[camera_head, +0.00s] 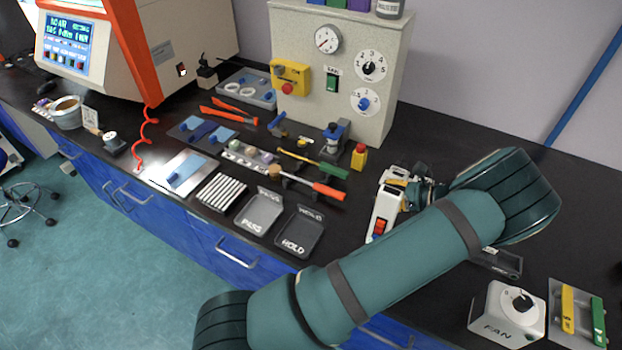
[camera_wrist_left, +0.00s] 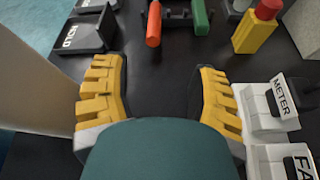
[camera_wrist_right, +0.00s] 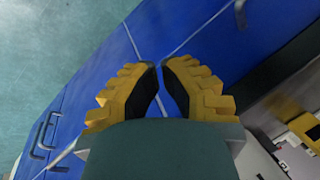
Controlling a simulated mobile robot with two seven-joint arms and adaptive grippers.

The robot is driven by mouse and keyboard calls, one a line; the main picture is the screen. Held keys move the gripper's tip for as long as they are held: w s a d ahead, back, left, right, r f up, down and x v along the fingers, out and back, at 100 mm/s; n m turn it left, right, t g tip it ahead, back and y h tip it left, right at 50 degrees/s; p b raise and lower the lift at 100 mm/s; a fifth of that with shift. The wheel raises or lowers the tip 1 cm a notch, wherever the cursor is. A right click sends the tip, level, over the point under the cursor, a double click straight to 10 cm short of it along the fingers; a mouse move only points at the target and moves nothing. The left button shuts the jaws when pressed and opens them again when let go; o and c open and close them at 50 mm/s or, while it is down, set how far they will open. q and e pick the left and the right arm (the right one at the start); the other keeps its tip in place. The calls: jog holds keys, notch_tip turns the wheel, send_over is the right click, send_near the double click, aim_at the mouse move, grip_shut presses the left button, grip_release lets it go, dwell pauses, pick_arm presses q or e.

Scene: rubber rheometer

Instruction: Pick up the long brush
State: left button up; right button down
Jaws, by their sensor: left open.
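Two long-handled tools lie side by side on a dark rack: one with an orange-red handle (camera_head: 328,190) and one with a green handle (camera_head: 334,170). Bristles are too small to see, so I cannot tell which is the long brush. The left wrist view shows the orange handle (camera_wrist_left: 153,25) end-on, ahead of my left gripper, and the green handle (camera_wrist_left: 201,17) to its right.
The HOLD tray (camera_wrist_left: 83,35) is left of my left gripper; a METER box (camera_wrist_left: 270,108) and FAN box (camera_wrist_left: 268,160) are close on its right. A yellow bottle with red cap (camera_wrist_left: 255,30) stands beyond. The dark worktop (camera_wrist_left: 160,85) between is clear.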

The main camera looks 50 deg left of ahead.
aim_at(340, 193)
pick_arm(q)
jog(key=shift+s+d+r, duration=0.15)
jog(key=shift+d+r, duration=0.05)
jog(key=shift+d, duration=0.15)
jog(key=shift+s+a+f, duration=0.1)
jog(key=shift+s+a, duration=0.05)
jog(key=shift+a, duration=0.1)
jog(key=x, duration=0.7)
jog(key=shift+s+a+f+b, duration=0.1)
jog(key=shift+s+a+b, duration=0.05)
jog(key=shift+s+b, duration=0.25)
jog(key=shift+b+x, duration=0.55)
jog(key=shift+x, duration=2.15)
jog(key=shift+w+f, duration=0.1)
jog(key=shift+f, duration=0.1)
pick_arm(e)
jog(key=shift+w+a+f+n, duration=0.3)
jog(key=shift+a+f, duration=0.4)
jog(key=shift+a, duration=0.1)
pick_arm(q)
grip_shut()
